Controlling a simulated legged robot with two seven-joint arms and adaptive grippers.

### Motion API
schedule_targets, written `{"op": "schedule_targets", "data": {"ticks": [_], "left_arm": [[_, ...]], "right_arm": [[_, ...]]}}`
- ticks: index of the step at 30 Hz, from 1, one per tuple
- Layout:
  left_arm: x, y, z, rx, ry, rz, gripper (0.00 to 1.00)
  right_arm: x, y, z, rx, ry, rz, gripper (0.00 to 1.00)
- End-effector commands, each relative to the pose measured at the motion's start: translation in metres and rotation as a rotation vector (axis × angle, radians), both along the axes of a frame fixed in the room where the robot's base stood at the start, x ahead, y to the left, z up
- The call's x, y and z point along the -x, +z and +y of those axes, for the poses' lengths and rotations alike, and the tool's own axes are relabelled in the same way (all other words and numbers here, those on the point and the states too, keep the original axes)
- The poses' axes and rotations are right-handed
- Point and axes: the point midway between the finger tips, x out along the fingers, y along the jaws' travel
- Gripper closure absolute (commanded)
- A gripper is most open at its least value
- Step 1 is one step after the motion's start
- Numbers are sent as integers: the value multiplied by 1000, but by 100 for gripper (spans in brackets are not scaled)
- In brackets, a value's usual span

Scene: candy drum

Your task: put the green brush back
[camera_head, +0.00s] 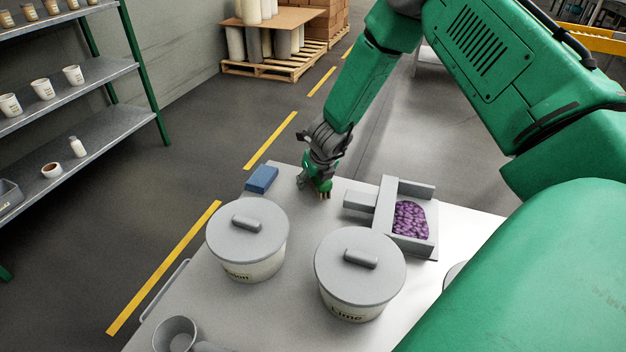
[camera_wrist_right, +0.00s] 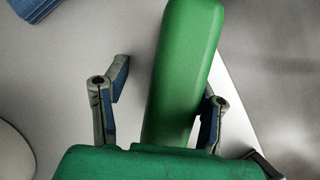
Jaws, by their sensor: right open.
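The green brush (camera_wrist_right: 183,75) shows in the right wrist view as a long, rounded green piece lying between the two fingers of my right gripper (camera_wrist_right: 160,105). The fingers stand apart, with a clear gap on the left finger's side; the right finger is close beside the brush, and I cannot tell whether it touches. In the head view my right gripper (camera_head: 314,183) is down at the far end of the white table (camera_head: 210,290). The brush is mostly hidden there by the gripper. My left gripper is not in view.
A blue block (camera_head: 262,179) lies left of the gripper. A grey tray with purple candies (camera_head: 410,218) is to its right. Two lidded tubs, one (camera_head: 247,238) and one labelled Lime (camera_head: 360,275), stand nearer. A grey cup (camera_head: 175,335) sits at the front left.

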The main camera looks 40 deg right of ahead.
Motion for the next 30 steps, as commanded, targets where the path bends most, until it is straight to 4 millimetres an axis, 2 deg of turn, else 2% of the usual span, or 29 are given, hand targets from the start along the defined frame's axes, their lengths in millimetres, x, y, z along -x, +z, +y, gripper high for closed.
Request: {"op": "schedule_targets", "data": {"ticks": [5,15,19,24,30], "left_arm": [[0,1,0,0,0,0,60],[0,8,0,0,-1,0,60],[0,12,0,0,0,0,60],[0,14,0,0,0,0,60],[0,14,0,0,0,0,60]], "right_arm": [[4,11,-1,-2,-1,-2,48],[29,78,9,0,-1,-3,48],[38,98,12,3,0,-1,48],[44,109,13,2,0,1,48],[45,110,11,-1,-1,1,48]]}}
